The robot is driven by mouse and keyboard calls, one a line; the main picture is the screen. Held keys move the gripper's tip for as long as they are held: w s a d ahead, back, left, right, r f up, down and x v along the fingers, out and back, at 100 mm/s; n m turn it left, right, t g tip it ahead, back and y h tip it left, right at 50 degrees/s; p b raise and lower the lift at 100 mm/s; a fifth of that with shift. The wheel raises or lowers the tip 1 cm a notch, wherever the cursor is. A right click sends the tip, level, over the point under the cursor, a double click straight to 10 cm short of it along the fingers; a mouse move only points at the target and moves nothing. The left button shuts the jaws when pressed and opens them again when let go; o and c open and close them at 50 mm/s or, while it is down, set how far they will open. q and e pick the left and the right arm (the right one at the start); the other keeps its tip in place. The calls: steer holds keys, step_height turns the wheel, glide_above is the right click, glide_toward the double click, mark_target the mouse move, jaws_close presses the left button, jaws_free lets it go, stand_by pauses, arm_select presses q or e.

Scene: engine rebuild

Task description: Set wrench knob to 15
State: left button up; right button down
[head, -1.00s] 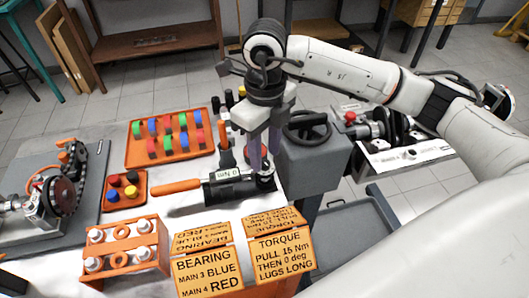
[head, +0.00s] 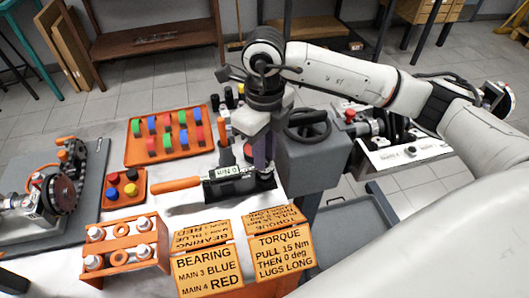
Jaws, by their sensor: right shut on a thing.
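The torque wrench lies on the white table, with an orange handle (head: 176,184) at the left and a grey body carrying a white readout (head: 232,171). The readout seems to show 0 Nm. My right gripper (head: 262,168) points down at the right end of the wrench and is shut on the wrench's knob, which the fingers mostly hide. The torque sign (head: 282,262) in front reads "PULL 15 Nm, THEN 0 deg, LUGS LONG". My left gripper is not in view.
An orange tray (head: 131,157) of coloured pieces and a small tray (head: 107,198) stand at the left. An orange rack (head: 160,262) and a bearing sign (head: 209,271) stand in front. A grey box with a handwheel (head: 308,127) is close on the right.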

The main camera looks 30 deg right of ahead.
steer(key=n+b, duration=0.3)
steer(key=shift+f, duration=0.2)
steer(key=n+b, duration=0.2)
steer(key=n, duration=0.1)
steer(key=shift+r, duration=0.1)
steer(key=shift+n+b, duration=0.3)
steer(key=shift+n, duration=0.1)
steer(key=shift+r+n, duration=0.1)
steer(key=shift+n, duration=0.3)
steer(key=c, duration=1.6)
jaws_free()
step_height(320, 180, up, 10)
steer(key=shift+r, duration=0.15)
